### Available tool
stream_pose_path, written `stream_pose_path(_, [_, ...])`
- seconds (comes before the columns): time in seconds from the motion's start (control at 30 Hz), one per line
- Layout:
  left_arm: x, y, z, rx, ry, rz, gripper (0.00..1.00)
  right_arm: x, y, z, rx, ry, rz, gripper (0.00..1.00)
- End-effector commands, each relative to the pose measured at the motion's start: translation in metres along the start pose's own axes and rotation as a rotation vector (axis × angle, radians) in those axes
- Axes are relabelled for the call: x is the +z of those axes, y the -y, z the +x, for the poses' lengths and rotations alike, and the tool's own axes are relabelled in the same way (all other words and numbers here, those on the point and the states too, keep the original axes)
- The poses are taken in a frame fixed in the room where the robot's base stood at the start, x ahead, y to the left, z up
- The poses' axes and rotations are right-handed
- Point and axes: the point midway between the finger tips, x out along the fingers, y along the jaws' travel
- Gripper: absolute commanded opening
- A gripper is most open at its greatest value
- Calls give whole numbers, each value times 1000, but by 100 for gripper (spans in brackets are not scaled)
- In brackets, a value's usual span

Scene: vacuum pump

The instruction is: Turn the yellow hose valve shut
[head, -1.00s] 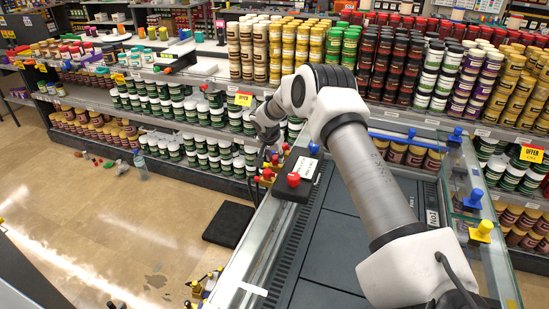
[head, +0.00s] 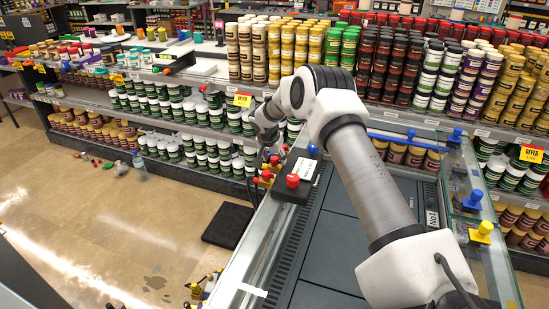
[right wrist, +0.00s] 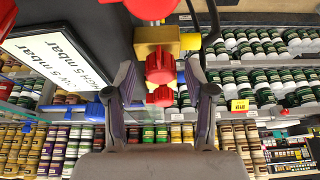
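A cluster of red and yellow valve parts (head: 267,174) sits at the far left corner of the glass-sided bench, small in the head view. In the right wrist view a yellow valve body (right wrist: 165,38) carries a red knob (right wrist: 160,66), with another red knob below it and a larger red part above. My right gripper (right wrist: 160,78) is open, with its two dark fingers on either side of the red knob and gaps showing on both sides. In the head view its fingers are small and partly hidden near the cluster. My left gripper is not in view.
A black box with a red button (head: 292,181) and a white label stands beside the valves. A blue knob (head: 473,200) and a yellow knob (head: 481,232) stand at the bench's right. Shelves of jars lie behind. A dark mat (head: 228,225) lies on the floor at left.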

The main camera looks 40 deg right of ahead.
Motion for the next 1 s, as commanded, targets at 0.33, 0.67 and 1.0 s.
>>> stream_pose_path(0.33, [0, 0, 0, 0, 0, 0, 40, -1, 1, -63, -5, -1, 0, 54])
stream_pose_path(0.67, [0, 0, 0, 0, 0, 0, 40, 0, 0, -118, 0, 0, 1, 54])
stream_pose_path(1.0, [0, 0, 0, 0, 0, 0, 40, 0, 0, -119, 1, 0, 1, 54])
